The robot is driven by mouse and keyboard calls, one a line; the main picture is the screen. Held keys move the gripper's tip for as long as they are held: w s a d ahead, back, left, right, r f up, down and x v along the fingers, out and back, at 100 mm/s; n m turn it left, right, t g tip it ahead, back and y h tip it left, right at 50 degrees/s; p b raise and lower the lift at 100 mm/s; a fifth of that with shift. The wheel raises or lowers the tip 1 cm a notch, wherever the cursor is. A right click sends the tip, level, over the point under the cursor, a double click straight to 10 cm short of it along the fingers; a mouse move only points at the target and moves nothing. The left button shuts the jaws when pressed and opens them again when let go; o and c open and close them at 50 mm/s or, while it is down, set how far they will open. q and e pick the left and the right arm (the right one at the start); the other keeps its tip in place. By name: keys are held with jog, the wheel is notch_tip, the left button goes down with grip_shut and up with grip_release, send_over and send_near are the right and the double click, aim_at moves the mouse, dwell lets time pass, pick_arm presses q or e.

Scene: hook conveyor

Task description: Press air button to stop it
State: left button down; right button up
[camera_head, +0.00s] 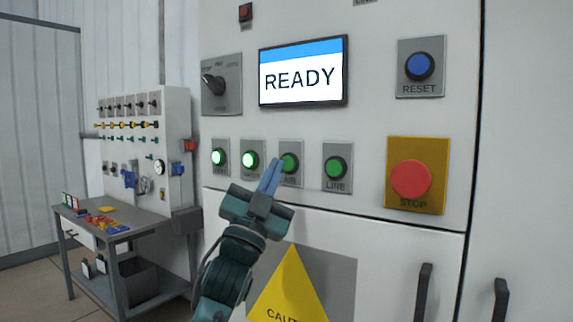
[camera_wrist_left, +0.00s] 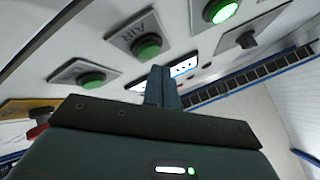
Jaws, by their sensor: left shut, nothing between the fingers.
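The AIR button (camera_head: 289,163) is a dark green round button on a grey plate, third in the row of green buttons below the screen. It looks unlit. My left gripper (camera_head: 271,176) is shut and empty, its blue-grey fingers pointing up at the panel just left of the AIR button and partly over its plate. In the left wrist view, the AIR button (camera_wrist_left: 147,46) and its label show just beyond the tips of the shut fingers (camera_wrist_left: 158,82). I cannot tell whether the fingertips touch the panel. My right gripper is not in view.
Two lit green buttons (camera_head: 250,160) are left of AIR; the unlit LINE button (camera_head: 336,167) is right of it. The screen (camera_head: 302,78) reads READY. A red STOP button (camera_head: 411,180) and a blue RESET button (camera_head: 419,67) are further right. A workbench (camera_head: 140,240) stands at left.

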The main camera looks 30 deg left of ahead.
pick_arm(q)
jog(key=shift+s+a, duration=0.2)
jog(key=shift+s, duration=2.25)
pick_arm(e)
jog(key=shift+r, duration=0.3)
